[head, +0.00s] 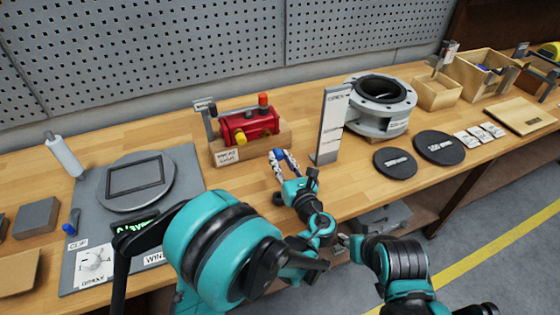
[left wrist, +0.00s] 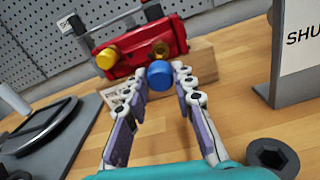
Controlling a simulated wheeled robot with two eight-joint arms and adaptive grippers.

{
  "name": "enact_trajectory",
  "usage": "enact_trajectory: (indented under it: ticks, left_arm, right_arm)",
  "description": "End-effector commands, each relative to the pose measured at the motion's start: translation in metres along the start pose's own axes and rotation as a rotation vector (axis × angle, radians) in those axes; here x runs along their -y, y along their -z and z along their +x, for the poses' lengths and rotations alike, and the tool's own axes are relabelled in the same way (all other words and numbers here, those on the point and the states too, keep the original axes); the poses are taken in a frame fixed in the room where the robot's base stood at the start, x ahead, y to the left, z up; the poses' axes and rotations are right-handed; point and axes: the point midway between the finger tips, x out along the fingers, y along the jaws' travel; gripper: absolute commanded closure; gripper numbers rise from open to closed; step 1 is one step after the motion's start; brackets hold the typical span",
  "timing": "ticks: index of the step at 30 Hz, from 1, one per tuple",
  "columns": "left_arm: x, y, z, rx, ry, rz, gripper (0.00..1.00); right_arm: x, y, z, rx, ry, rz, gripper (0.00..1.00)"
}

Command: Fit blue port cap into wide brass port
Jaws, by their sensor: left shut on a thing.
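The red valve actuator (head: 248,126) sits on a wooden block at the back of the bench. In the left wrist view its body (left wrist: 135,52) shows a yellow cap (left wrist: 107,58) on the left and an open brass port (left wrist: 161,48) to its right. My left gripper (left wrist: 161,76) is shut on the blue port cap (left wrist: 159,75), held at its fingertips. The cap appears just below and in front of the brass port, apart from it as far as I can see. In the head view my left gripper (head: 281,160) is right of and nearer than the block.
An upright grey sign plate (head: 331,125) stands close to the right of my left gripper. A grey flanged housing (head: 380,122) and two black discs (head: 395,162) lie farther right. A grey mat (head: 186,165) with a framed round plate is on the left. Bare bench lies before the block.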

Motion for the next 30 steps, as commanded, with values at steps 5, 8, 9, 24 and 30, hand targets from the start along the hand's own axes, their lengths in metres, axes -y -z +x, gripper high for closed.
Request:
enact_trajectory:
  ticks: [5,8,9,24,30]
  left_arm:
    - [0.000,0.000,0.018,-0.001,-0.003,0.000,0.90]
    - [-0.001,0.000,0.028,-0.001,-0.003,0.000,0.90]
    - [-0.001,0.000,0.032,-0.001,-0.003,0.000,0.90]
    - [0.000,0.000,0.054,-0.001,0.000,0.000,0.90]
    - [0.000,0.000,0.054,-0.001,-0.001,0.000,0.90]
  right_arm:
    - [0.000,-0.001,0.001,0.000,0.000,0.000,0.59]
    - [0.000,-0.001,0.001,0.000,0.000,0.000,0.59]
    - [0.000,-0.001,0.002,0.000,0.000,0.000,0.59]
    - [0.000,-0.002,0.003,0.000,0.000,0.000,0.59]
    - [0.000,-0.002,0.003,0.000,0.000,0.000,0.59]
